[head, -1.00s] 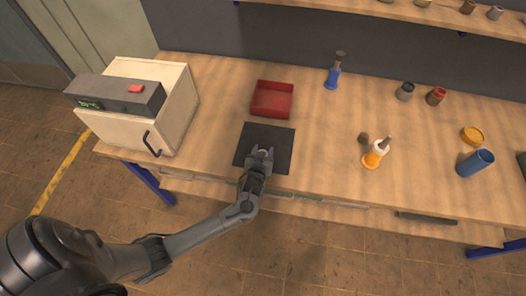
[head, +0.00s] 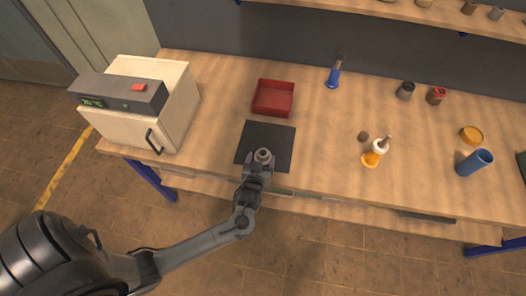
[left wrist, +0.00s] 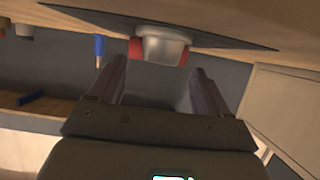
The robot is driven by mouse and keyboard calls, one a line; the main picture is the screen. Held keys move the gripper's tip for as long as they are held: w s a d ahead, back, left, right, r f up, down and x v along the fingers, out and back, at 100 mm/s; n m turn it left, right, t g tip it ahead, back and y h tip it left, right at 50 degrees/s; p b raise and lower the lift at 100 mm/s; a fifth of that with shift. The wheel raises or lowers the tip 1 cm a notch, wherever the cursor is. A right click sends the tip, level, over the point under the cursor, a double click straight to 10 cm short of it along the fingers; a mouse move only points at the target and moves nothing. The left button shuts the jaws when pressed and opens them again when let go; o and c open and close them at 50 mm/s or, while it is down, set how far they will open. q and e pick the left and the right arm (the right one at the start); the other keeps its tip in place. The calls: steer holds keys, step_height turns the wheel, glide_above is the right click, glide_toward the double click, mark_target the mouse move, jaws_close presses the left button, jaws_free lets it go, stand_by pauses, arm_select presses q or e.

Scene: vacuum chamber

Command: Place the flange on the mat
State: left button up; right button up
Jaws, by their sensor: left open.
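The flange (head: 264,155) is a small grey round part standing on the dark square mat (head: 282,142), near the mat's front middle. In the left wrist view the flange (left wrist: 163,45) shows pale grey beyond the fingertips, against the dark mat (left wrist: 85,16). My left gripper (head: 258,166) is at the mat's front edge, just in front of the flange. Its two fingers (left wrist: 160,72) are spread with an empty gap between them, apart from the flange. My right gripper is not in view.
A red tray (head: 273,112) sits behind the mat. A cream oven-like box (head: 125,122) stands to the left. Bench between mat and bottle is clear.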

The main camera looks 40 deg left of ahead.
arm_select(q)
steer(key=v, duration=0.5)
steer(key=shift+p, duration=0.3)
steer(key=shift+s+d, duration=0.2)
steer(key=s+d+r+m+g+h, duration=0.3)
steer(key=s+m+g, duration=0.1)
steer(key=s, duration=0.4)
steer(key=s+d+r+m+g+h, duration=0.3)
steer(key=s+m+g+h, duration=0.1)
steer(key=s, duration=0.5)
steer(key=shift+d+r, duration=0.3)
steer(key=shift+r, duration=0.1)
steer(key=shift+s+r, duration=0.1)
step_height(320, 180, up, 26)
steer(key=p, duration=2.5)
steer(key=shift+f+p, duration=0.25)
steer(key=shift+p, duration=0.15)
